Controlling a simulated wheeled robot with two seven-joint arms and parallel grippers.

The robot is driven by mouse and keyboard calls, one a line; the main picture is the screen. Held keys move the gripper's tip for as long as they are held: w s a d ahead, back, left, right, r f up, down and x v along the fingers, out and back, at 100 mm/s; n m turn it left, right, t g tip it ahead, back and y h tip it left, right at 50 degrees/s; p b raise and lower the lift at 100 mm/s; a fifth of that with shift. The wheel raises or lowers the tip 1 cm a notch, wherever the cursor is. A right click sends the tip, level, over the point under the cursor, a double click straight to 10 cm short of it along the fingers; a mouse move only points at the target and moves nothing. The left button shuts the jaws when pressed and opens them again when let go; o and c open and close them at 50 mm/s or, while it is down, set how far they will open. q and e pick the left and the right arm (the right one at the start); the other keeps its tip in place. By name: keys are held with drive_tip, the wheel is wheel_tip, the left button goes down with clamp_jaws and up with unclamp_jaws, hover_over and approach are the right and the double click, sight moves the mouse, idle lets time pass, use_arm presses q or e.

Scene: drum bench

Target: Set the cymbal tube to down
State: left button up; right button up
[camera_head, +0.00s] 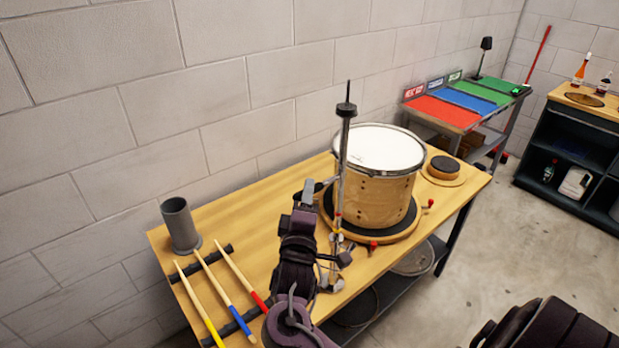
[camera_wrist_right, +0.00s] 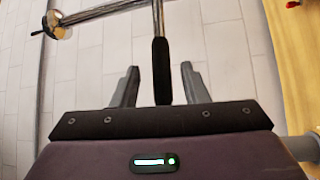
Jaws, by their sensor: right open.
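A slim metal cymbal stand (camera_head: 343,165) rises at the bench's front edge, before the drum. Its tube stands upright and carries a dark disc and a thin rod at the top. My right gripper (camera_head: 318,190) is beside the stand, to its left, at about mid height of the drum. In the wrist view its two fingers (camera_wrist_right: 159,75) are apart. A black sleeve (camera_wrist_right: 161,70) on a metal rod shows in the gap between them; neither finger visibly touches it. My gripper and wrist partly hide the stand's lower clamps. My left gripper is out of view.
A wooden drum (camera_head: 370,195) with a white head sits on a round board just behind the stand. Three drumsticks (camera_head: 225,285) and a grey cup (camera_head: 180,225) are at the left of the wooden bench (camera_head: 265,215). A black practice pad (camera_head: 445,166) is at right.

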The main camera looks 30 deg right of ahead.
drive_tip(key=x, duration=0.3)
drive_tip(key=shift+d+p, duration=0.15)
drive_tip(key=shift+p, duration=0.25)
drive_tip(key=shift+w+d+f, duration=0.1)
drive_tip(key=shift+w+d, duration=0.25)
drive_tip(key=shift+w, duration=0.05)
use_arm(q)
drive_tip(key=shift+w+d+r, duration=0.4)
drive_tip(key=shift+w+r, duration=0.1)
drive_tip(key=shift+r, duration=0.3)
use_arm(e)
clamp_jaws()
